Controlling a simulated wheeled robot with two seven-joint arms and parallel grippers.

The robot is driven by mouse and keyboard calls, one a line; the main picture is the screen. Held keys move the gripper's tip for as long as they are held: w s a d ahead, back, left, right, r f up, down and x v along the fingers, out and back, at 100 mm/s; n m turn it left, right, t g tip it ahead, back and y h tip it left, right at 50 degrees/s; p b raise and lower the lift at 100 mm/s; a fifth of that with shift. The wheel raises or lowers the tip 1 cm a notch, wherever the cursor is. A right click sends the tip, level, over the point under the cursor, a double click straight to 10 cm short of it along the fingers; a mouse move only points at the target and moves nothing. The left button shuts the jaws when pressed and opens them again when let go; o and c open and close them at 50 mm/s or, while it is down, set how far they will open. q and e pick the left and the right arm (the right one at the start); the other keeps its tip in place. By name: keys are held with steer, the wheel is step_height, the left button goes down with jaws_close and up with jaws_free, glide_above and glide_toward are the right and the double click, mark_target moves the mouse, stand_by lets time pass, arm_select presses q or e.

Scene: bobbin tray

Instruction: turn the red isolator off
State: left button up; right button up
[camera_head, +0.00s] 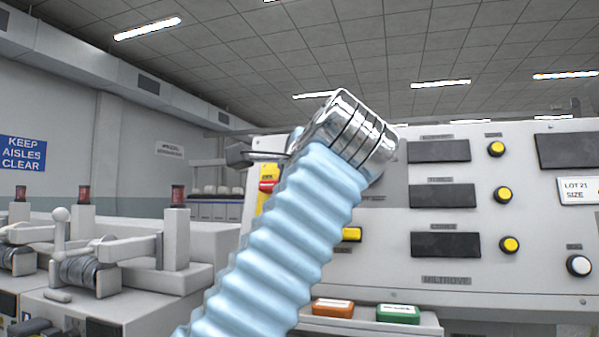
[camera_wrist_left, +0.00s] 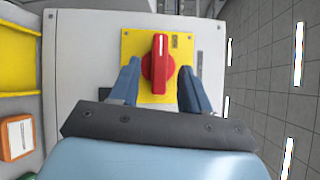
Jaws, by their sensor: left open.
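The red isolator is a red rotary handle (camera_wrist_left: 158,65) on a yellow plate (camera_wrist_left: 131,45). In the left wrist view its long side runs up and down the picture, with a white line near its upper end. My left gripper (camera_wrist_left: 159,84) is open, one finger on each side of the handle, with a gap on both sides. In the head view my blue-sleeved left arm covers much of the panel; part of the red handle (camera_head: 268,184) shows at its left edge, beside the dark gripper (camera_head: 240,153). My right gripper is not in view.
The grey panel (camera_head: 400,270) carries dark windows, yellow buttons (camera_head: 503,194) and a white button (camera_head: 579,265). An orange box (camera_head: 333,308) and a green box (camera_head: 398,313) sit on a ledge below. Winding machines (camera_head: 90,270) stand at the left.

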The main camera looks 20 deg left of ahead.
arm_select(q)
steer(key=v, duration=1)
